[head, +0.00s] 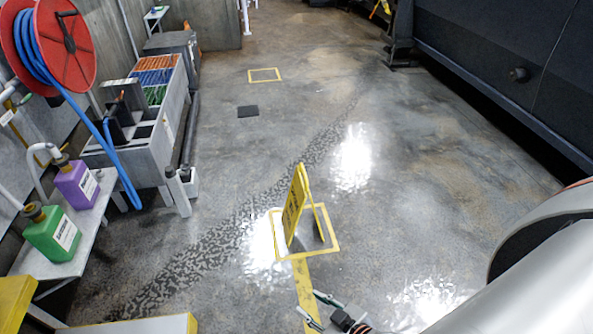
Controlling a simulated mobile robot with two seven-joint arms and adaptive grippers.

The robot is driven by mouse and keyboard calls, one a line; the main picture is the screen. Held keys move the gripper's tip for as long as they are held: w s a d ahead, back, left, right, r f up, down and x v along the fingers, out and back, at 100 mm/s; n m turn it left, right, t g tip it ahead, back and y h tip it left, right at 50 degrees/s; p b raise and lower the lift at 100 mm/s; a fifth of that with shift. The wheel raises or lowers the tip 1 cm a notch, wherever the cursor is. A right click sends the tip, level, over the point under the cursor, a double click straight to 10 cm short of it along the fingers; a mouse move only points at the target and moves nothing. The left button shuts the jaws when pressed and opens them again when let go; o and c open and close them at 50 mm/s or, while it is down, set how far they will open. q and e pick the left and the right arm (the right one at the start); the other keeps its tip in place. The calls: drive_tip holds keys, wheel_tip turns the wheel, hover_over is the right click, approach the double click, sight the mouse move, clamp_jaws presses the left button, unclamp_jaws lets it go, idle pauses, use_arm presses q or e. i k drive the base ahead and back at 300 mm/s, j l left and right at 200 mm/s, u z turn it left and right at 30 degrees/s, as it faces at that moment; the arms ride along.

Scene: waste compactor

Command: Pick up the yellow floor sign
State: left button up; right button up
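The yellow floor sign (294,206) stands upright as an A-frame on the concrete floor, in the middle of the head view. It stands inside a yellow square outline (334,246) painted on the floor. My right gripper (308,301) shows at the bottom edge, nearer to me than the sign and apart from it. Its two fingers are spread with nothing between them. My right arm comes in from the lower right. My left gripper is not in view.
At left are a red hose reel (75,62) with blue hose, a grey bench with coloured bins (156,78), and a shelf with a purple jug (78,184) and a green jug (50,236). A dark machine (480,50) stands at upper right. Floor around the sign is clear.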

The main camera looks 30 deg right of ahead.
sight(298, 195)
drive_tip(key=j+z, duration=0.1)
drive_tip(key=z, duration=0.8)
drive_tip(key=i+l, duration=0.15)
drive_tip(key=i, duration=0.5)
drive_tip(key=i+l+z, duration=0.1)
drive_tip(key=i, duration=0.6)
drive_tip(key=i+l, duration=0.2)
drive_tip(key=i, duration=0.5)
